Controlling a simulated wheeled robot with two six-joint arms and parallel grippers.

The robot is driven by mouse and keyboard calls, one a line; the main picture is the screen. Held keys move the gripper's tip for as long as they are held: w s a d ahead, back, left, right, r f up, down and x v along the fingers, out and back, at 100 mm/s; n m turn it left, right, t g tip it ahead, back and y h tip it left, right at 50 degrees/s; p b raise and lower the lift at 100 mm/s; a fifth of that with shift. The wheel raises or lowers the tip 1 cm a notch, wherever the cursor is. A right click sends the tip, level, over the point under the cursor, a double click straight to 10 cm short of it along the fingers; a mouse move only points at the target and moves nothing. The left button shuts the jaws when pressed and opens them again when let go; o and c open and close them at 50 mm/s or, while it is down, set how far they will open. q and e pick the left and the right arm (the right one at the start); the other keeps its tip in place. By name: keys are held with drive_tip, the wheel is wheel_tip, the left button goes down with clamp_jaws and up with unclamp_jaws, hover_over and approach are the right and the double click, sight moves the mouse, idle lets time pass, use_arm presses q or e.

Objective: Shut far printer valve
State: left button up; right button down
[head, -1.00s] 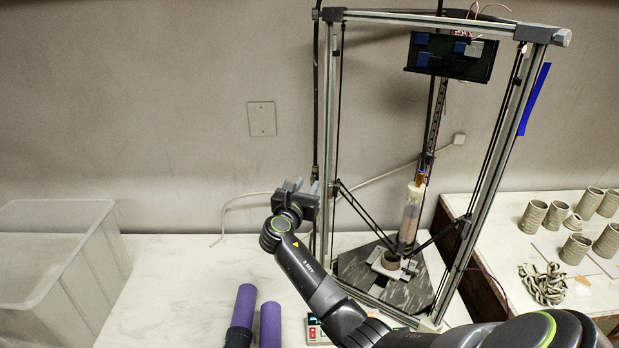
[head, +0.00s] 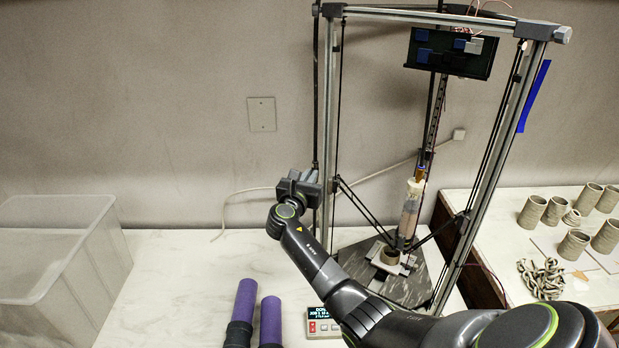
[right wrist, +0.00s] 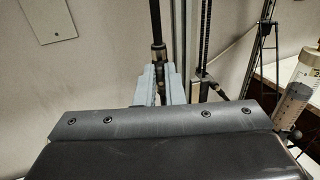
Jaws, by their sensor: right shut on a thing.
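The delta printer (head: 329,110) stands at the back of the table, a tall metal frame with a clay syringe (head: 410,210) inside. A black line with a dark fitting (right wrist: 158,52) runs down beside its left post; I take this for the far valve. My right gripper (head: 313,183) is at that left post, and in the right wrist view its grey fingers (right wrist: 160,86) are shut around the lower part of the fitting. The fingers hide most of the gripped part, so I cannot tell how its handle is turned. My left gripper is out of view.
A clear bin (head: 55,250) stands at the left. Two purple cylinders (head: 243,299) with dark lower parts and a small display box (head: 319,327) are near the front. A side table at the right holds several clay cups (head: 573,244).

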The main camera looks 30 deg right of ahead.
drive_tip(key=shift+m, duration=0.3)
drive_tip(key=shift+s+d+f+m+b, duration=0.15)
drive_tip(key=shift+f+m+b, duration=0.1)
drive_tip(key=shift+m+b, duration=2.3)
drive_tip(key=shift+s+d+f+m+b, duration=0.1)
drive_tip(key=shift+s+f+m+b, duration=0.15)
drive_tip(key=shift+m+b, duration=2.25)
drive_tip(key=shift+s+d+f+m+b, duration=0.2)
drive_tip(key=shift+m+b, duration=1.3)
drive_tip(key=shift+m, duration=2.05)
drive_tip(key=shift+w, duration=0.1)
drive_tip(key=c, duration=1.5)
unclamp_jaws()
drive_tip(key=shift+c, duration=0.2)
drive_tip(key=shift+a, duration=0.1)
